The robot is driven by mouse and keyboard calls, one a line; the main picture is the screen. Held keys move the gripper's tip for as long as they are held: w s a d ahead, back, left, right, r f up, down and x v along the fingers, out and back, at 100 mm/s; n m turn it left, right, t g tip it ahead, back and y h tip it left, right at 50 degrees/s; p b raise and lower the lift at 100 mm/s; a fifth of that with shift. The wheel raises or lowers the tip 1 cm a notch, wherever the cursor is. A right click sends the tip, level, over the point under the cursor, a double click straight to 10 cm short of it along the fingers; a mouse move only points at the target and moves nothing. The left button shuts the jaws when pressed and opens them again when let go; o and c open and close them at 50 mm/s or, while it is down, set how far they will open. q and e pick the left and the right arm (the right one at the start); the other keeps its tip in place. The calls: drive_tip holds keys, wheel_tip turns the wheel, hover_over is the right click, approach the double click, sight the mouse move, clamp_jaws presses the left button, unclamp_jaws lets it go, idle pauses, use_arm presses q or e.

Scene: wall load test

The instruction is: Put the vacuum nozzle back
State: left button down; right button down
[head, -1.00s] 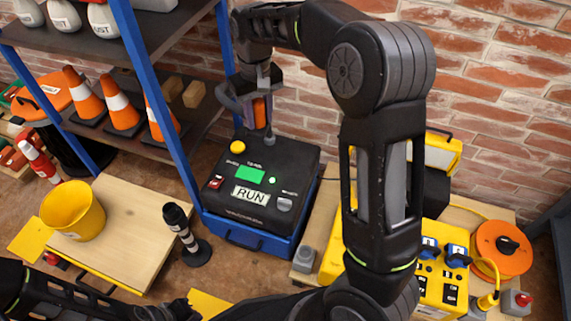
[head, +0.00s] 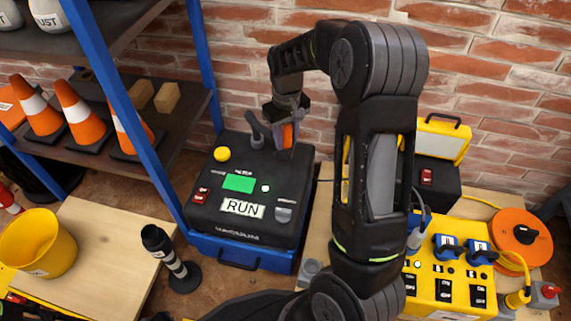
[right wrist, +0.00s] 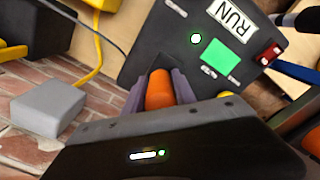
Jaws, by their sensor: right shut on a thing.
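The vacuum (head: 240,243) is a black-topped unit on a blue base, with a RUN label, a green screen and a yellow button. It also shows in the right wrist view (right wrist: 178,45). My right gripper (head: 288,132) is shut on an orange piece (head: 287,135), which I take to be the nozzle's grip. The same orange piece shows between the jaws in the right wrist view (right wrist: 160,90). It is above the vacuum's back right part; its lower end is unclear. A dark grey post (head: 256,132) stands on the vacuum, left of the gripper. My left gripper cannot be made out.
A blue-post shelf (head: 150,140) with cones stands left. A yellow bucket (head: 40,245) is on the wooden board, near a striped black post (head: 170,255). A yellow power box (head: 450,265) and orange cable reel (head: 515,240) are right. A brick wall is behind.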

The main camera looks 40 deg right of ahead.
sight(286, 146)
drive_tip(key=shift+f+b, duration=0.55)
drive_tip(key=shift+f, duration=1.25)
wheel_tip(286, 146, down, 4)
drive_tip(key=shift+f+b, duration=0.2)
drive_tip(key=shift+b, duration=0.95)
drive_tip(key=shift+f, duration=0.3)
drive_tip(key=shift+f, duration=0.2)
drive_tip(key=c, duration=1)
unclamp_jaws()
drive_tip(key=shift+r, duration=0.15)
